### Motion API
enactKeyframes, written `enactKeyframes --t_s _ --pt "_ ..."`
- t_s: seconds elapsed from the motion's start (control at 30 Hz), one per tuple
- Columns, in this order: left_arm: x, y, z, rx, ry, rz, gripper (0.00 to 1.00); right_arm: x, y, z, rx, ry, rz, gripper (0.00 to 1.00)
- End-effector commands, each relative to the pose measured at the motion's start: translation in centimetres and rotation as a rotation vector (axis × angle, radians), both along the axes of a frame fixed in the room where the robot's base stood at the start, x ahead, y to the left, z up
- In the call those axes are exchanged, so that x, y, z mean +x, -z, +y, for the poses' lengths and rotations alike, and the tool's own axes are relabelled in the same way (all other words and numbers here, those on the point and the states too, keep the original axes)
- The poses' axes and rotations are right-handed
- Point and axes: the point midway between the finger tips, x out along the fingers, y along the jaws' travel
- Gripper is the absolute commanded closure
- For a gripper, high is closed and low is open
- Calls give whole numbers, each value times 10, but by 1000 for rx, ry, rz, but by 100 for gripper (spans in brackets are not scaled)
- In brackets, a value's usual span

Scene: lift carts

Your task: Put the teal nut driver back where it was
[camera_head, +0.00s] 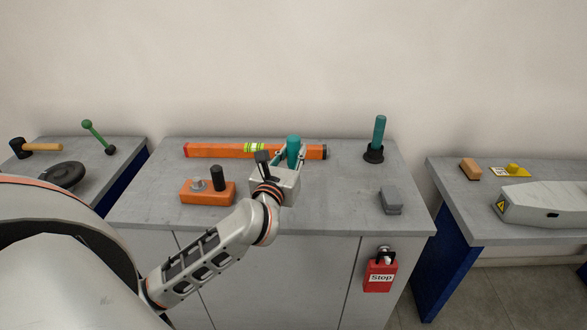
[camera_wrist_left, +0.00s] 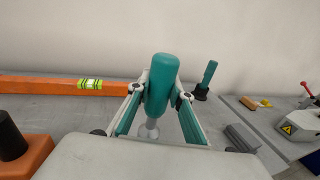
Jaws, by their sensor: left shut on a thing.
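My left gripper (camera_head: 290,160) is over the middle cart and is shut on a teal nut driver (camera_head: 294,146). In the left wrist view, the teal handle (camera_wrist_left: 161,84) stands nearly upright between the fingers, with a grey shaft (camera_wrist_left: 149,130) below it. The gripper body hides the lower end in the head view, so I cannot tell whether it touches the cart. An orange block (camera_head: 193,197) with a grey round piece and a black cylinder sits left of the gripper. My right gripper is not in view.
An orange spirit level (camera_head: 223,151) lies behind the gripper. Another teal-handled tool (camera_head: 379,130) stands in a black base (camera_head: 373,155) at the right, behind a grey block (camera_head: 391,200). The middle cart top (camera_head: 335,205) is clear at front. A gap separates the right cart (camera_head: 480,219).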

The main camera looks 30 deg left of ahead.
Motion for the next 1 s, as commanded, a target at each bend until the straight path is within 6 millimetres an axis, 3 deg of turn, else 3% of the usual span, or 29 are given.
enactKeyframes --t_s 0.4,0.8,0.83,0.9,1.0 --pt "0 44 0 1 -1 -1 100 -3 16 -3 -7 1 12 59" --pt "0 48 0 2 0 -2 100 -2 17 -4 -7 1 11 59" --pt "0 49 0 1 0 -1 77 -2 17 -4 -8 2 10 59" --pt "0 48 0 1 0 -1 63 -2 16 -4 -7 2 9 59" --pt "0 48 0 1 0 -1 63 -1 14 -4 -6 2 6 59"
